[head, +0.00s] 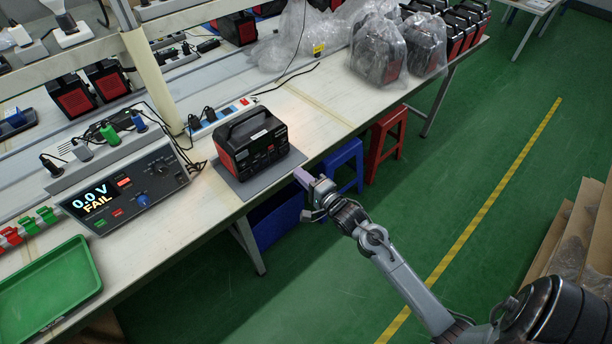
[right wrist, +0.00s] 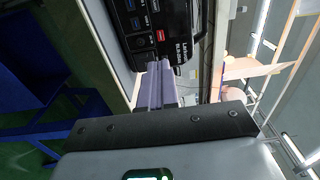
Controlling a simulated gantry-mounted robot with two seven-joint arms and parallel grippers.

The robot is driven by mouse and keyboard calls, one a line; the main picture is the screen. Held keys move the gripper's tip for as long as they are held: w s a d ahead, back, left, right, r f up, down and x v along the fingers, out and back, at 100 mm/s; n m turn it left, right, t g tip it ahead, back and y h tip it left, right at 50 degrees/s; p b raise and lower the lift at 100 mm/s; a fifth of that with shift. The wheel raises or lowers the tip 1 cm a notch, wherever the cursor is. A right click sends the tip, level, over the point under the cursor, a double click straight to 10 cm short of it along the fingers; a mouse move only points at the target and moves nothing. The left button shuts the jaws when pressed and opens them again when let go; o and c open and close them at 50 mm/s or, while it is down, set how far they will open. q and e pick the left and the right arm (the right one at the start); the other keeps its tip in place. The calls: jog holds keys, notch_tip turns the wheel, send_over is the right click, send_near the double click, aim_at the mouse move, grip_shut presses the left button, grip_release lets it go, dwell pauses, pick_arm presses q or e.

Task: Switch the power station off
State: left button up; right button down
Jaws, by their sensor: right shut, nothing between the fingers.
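The power station (head: 255,142), a black and red box with a top handle, stands upright on a grey mat (head: 268,180) near the table's front edge. My right gripper (head: 302,178) is just off its front right side, over the table edge. In the right wrist view, the power station (right wrist: 165,25) shows its front panel with blue ports, a red button and round sockets. The shut fingers of my right gripper (right wrist: 157,84) point at this panel, with nothing between them. I cannot tell whether they touch it. My left gripper is not in view.
A tester (head: 125,190) reading "0.0 V FAIL" stands left of the power station. A green tray (head: 45,290) lies front left. Bagged power stations (head: 380,50) stand farther right. Blue (head: 345,160) and red (head: 388,130) stools stand below the table edge.

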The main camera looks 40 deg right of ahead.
jog(key=shift+s, duration=0.8)
